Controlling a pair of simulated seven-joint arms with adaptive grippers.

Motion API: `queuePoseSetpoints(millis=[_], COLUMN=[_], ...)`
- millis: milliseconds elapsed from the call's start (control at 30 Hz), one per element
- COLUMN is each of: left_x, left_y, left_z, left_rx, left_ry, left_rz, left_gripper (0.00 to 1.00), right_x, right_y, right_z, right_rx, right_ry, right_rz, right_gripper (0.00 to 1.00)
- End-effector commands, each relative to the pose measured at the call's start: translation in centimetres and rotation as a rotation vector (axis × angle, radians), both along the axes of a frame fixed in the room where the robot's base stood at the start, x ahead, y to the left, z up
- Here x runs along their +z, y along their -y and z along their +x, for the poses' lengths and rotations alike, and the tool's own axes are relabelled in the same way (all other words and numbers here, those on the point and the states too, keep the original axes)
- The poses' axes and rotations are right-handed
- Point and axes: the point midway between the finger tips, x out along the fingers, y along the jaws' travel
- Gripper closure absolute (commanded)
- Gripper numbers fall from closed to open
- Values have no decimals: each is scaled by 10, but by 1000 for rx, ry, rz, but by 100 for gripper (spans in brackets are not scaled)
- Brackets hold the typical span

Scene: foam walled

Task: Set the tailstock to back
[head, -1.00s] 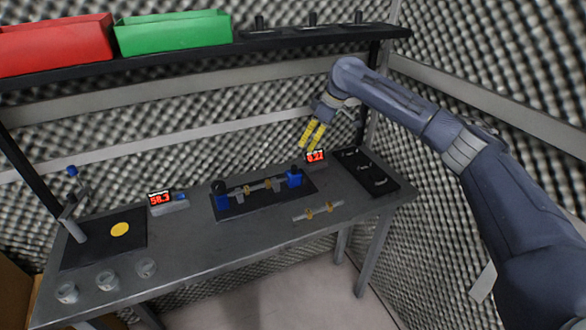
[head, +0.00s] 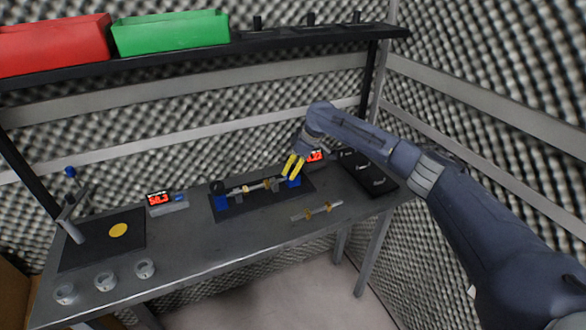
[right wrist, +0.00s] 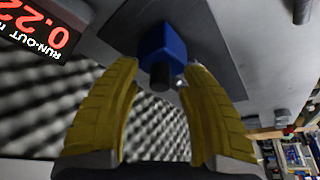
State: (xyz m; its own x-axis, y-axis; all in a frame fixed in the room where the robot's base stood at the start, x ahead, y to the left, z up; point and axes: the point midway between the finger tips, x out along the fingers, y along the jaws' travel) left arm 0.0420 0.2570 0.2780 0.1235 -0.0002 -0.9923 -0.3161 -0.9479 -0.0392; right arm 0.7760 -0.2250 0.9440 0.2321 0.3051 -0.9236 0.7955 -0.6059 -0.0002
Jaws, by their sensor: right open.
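The tailstock (head: 294,182) is the blue block at the right end of a black fixture plate (head: 250,203) on the bench. In the right wrist view the blue block (right wrist: 160,48) shows with a dark round knob (right wrist: 160,76) facing me. My right gripper (head: 291,174) has yellow fingers and is right at the tailstock in the head view. In the right wrist view its fingers (right wrist: 160,85) stand open, one on each side of the block and knob. Whether they touch is unclear. A shaft with brass-coloured collars (head: 256,187) lies along the fixture. My left gripper is not seen.
A run-out display (head: 316,156) stands just behind the gripper. A second display (head: 160,199) is further left. A loose shaft (head: 317,211) lies in front of the fixture, and a black tray (head: 370,175) lies right. Several glass-like cups (head: 105,281) stand front left.

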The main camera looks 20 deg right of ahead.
Motion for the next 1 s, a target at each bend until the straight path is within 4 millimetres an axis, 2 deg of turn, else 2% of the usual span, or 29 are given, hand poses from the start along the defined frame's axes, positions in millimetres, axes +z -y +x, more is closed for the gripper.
queuePoseSetpoints(millis=[333, 367, 767, 1000], left_x=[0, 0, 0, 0], left_y=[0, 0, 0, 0], left_z=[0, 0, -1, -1], left_rx=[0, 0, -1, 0], left_ry=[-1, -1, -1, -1], left_rz=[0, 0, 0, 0], left_gripper=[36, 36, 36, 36], right_x=[-3, -3, -2, -2], right_y=[-1, -1, 0, -1], right_z=[0, 0, 0, 1], right_rx=[0, 0, 0, 0], right_ry=[-1, -1, -1, 0], right_rz=[-1, -1, -1, 0], right_gripper=[57, 55, 100, 100])
